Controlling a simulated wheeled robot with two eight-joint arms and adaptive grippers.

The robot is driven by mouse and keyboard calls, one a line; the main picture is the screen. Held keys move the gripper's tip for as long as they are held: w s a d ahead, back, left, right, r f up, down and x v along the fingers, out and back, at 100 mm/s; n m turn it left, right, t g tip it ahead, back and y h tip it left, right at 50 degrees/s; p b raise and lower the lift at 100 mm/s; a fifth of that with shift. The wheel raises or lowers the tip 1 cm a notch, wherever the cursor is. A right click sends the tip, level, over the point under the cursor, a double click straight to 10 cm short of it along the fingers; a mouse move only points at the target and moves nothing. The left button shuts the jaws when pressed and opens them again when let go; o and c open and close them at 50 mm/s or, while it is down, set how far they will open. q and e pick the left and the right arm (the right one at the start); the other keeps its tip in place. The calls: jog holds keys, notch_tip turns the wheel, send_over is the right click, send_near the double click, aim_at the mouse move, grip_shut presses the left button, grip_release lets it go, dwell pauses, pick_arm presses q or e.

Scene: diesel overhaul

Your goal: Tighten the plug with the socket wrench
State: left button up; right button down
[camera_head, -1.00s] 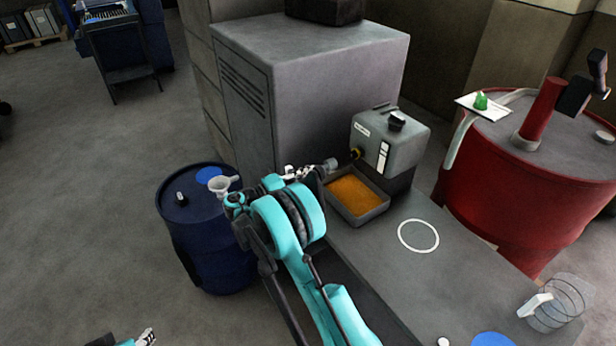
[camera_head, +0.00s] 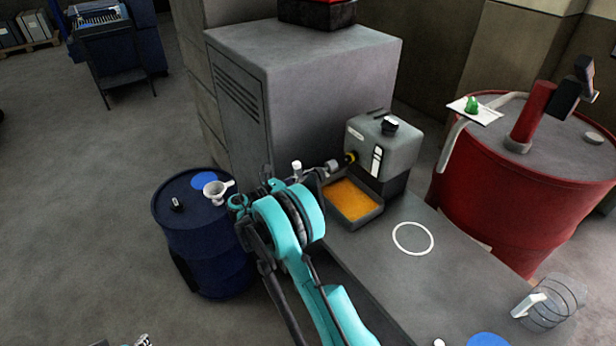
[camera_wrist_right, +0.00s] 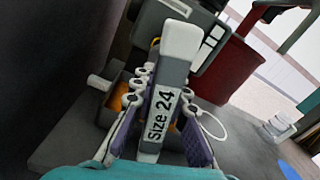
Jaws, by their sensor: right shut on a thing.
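The small grey tank (camera_head: 395,145) stands on the bench, with a yellow and black fitting (camera_head: 350,157) on its left side where the plug sits. The plug itself is hidden by the socket. My right gripper (camera_head: 306,173) is shut on the socket wrench. The wrench's grey socket end (camera_head: 333,166) is at the fitting; whether it is fully seated I cannot tell. The white-tipped handle (camera_head: 296,165) points up. In the right wrist view the handle (camera_wrist_right: 164,105) reads "Size 24" between the fingers. My left gripper (camera_head: 143,341) barely shows at the bottom edge.
A tray of orange liquid (camera_head: 350,217) sits below the fitting, close to my right gripper. A blue drum (camera_head: 207,255) with a white funnel (camera_head: 214,192) stands left. A red drum (camera_head: 530,170) and a clear jug (camera_head: 555,305) are right. The bench around the white ring (camera_head: 413,253) is clear.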

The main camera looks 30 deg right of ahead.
aim_at(327, 168)
jog(key=n, duration=0.3)
jog(key=shift+d+f+n+b, duration=0.2)
jog(key=shift+d+n+b, duration=0.05)
jog(key=shift+n+b, duration=0.1)
jog(key=n, duration=0.4)
jog(key=shift+d+r, duration=0.1)
jog(key=shift+d, duration=0.25)
jog(key=shift+d+n, duration=0.35)
jog(key=shift+n, duration=0.3)
jog(key=shift+w+d, duration=0.15)
jog(key=shift+d, duration=1.1)
